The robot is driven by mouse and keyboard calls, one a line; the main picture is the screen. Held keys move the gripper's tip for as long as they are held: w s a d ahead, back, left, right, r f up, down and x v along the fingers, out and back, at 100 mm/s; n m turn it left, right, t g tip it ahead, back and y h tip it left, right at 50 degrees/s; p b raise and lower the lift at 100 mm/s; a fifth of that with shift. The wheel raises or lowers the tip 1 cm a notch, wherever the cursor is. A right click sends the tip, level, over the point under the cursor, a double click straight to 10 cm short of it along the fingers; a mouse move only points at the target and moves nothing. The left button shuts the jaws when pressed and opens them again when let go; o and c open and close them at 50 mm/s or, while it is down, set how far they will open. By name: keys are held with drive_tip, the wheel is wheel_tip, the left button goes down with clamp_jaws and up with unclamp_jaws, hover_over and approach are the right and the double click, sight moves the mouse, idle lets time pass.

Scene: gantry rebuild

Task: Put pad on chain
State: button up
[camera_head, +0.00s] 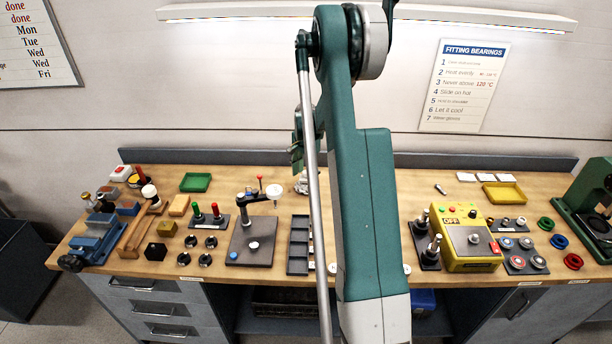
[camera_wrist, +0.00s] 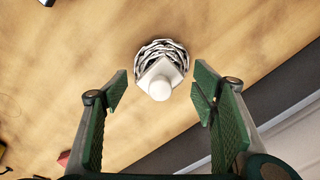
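A heap of grey-white chain links (camera_wrist: 160,49) lies on the wooden bench; in the head view the chain (camera_head: 300,184) shows beside my arm, partly hidden by it. A white squarish piece with a round knob, which looks like the pad (camera_wrist: 162,75), is seen over the chain and appears to rest on it; contact is hard to confirm from above. My gripper (camera_wrist: 161,92) is open, its green fingers on either side of the pad with clear gaps. In the head view my gripper (camera_head: 299,147) is above the chain, mostly behind my arm.
Left of the chain stand a press with a dark base (camera_head: 252,243) and a dark compartment tray (camera_head: 299,226). A yellow heater box (camera_head: 470,263) is on the right. The bench's back ledge (camera_head: 450,161) runs behind. Bare wood surrounds the chain in the wrist view.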

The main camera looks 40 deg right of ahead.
sight(306, 172)
drive_tip(key=shift+r, duration=0.1)
wheel_tip(306, 172, up, 12)
drive_tip(key=shift+b, duration=0.3)
idle(0.7)
drive_tip(key=shift+a+r, duration=0.1)
idle(0.5)
drive_tip(key=s+a+r+n+t, duration=0.1)
drive_tip(key=s+a+r+n, duration=0.2)
drive_tip(key=a+r, duration=0.5)
drive_tip(key=s+a+r+n+t+h, duration=0.1)
drive_tip(key=s+a+r+n, duration=0.2)
drive_tip(key=a, duration=0.8)
drive_tip(key=s+a+r+n+t, duration=0.1)
drive_tip(key=s+a+r+n, duration=0.15)
drive_tip(key=a+r, duration=0.55)
drive_tip(key=s+a+f+n+t, duration=0.2)
drive_tip(key=s+a+n, duration=0.2)
drive_tip(key=s+a, duration=0.7)
drive_tip(key=s+a+f+n+t+y, duration=0.1)
drive_tip(key=s+a+n, duration=0.4)
drive_tip(key=s+a, duration=0.7)
drive_tip(key=shift+a+f+t, duration=0.35)
drive_tip(key=shift+a+t, duration=0.2)
drive_tip(key=shift+t, duration=0.05)
